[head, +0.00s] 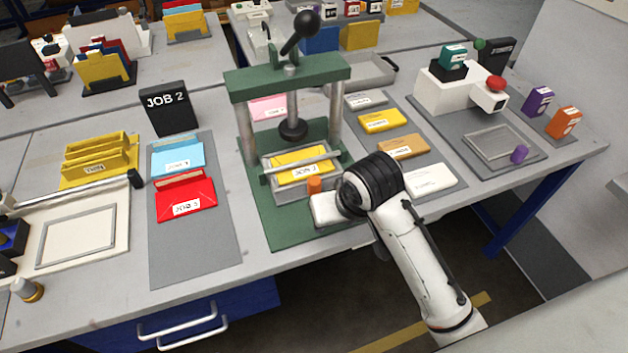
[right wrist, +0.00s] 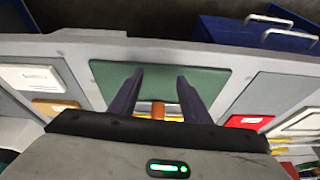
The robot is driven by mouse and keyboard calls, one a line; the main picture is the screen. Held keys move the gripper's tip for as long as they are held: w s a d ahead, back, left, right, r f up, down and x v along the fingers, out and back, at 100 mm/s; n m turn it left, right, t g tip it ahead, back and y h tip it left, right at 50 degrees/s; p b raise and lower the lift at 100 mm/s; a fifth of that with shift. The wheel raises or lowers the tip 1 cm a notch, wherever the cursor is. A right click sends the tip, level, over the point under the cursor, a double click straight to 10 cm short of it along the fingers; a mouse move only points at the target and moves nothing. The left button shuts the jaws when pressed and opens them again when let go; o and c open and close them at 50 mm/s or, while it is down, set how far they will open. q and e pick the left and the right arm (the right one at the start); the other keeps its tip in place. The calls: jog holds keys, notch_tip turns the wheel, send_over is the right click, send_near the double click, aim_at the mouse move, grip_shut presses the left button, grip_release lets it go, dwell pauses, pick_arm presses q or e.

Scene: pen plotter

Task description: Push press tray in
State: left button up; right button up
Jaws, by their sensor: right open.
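The green press (head: 289,88) stands on a green base, its black-knobbed lever raised and its round black plunger up. Its metal tray (head: 291,195) sits low at the front of the press, partly out past the posts. A yellow JOB-labelled piece (head: 301,167) lies in the tray. An orange knob (head: 314,185) is at the tray's front; it also shows in the right wrist view (right wrist: 158,109). My right gripper (right wrist: 158,92) is open, with its dark fingers on either side of the knob. Contact cannot be told. My left gripper is out of view.
A grey mat with red (head: 186,198) and blue (head: 177,155) pieces lies left of the press. A mat with several labelled pieces (head: 383,121) lies right. The table's front edge runs below the green base, with blue drawers (head: 180,327) underneath.

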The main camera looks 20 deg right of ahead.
jog(key=m+h, duration=0.1)
send_near(315, 181)
jog(key=x, duration=1)
jog(key=shift+f, duration=0.15)
grip_shut()
